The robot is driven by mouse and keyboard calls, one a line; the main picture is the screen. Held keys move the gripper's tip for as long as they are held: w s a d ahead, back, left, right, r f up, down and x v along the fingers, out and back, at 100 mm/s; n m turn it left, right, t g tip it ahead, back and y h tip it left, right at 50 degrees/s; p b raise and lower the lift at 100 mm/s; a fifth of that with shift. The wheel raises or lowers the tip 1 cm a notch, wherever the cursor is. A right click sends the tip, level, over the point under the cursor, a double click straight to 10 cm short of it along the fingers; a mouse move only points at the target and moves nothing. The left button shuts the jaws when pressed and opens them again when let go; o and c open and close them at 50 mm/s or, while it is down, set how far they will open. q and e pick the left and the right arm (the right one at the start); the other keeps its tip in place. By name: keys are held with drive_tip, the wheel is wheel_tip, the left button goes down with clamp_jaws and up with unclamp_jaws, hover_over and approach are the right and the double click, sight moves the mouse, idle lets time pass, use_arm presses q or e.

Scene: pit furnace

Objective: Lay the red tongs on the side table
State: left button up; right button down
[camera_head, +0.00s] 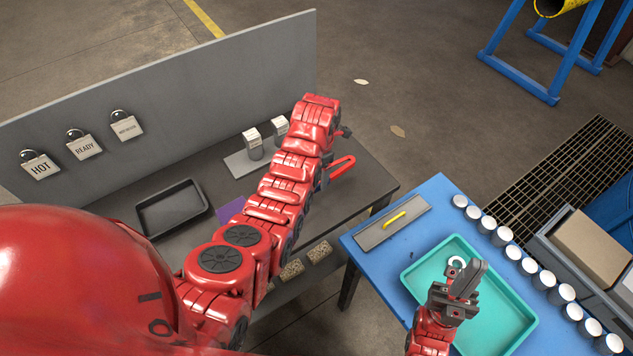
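The red tongs (342,167) show as a small red loop past the right side of my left arm, above the grey bench (366,188). My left gripper (323,177) is mostly hidden behind that arm; grey parts of it show right beside the tongs. Its fingers and any grip on the tongs cannot be made out. My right gripper (470,275) is over the teal tray (408,282), with its fingers together and nothing seen between them. The tray lies on a blue table (434,204), the likely side table, right of the bench.
A grey plate with a yellow-handled tool (394,221) lies on the blue table's left part. Several white-topped cups (487,224) line its right edge. A black tray (172,208) and grey blocks (253,145) stand on the bench.

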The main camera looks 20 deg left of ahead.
use_arm(q)
drive_tip(key=shift+w+f+p, duration=0.1)
drive_tip(key=shift+f+p, duration=0.8)
drive_tip(key=shift+f, duration=0.85)
drive_tip(key=shift+f, duration=0.1)
drive_tip(key=o, duration=0.6)
drive_tip(key=shift+c, duration=0.2)
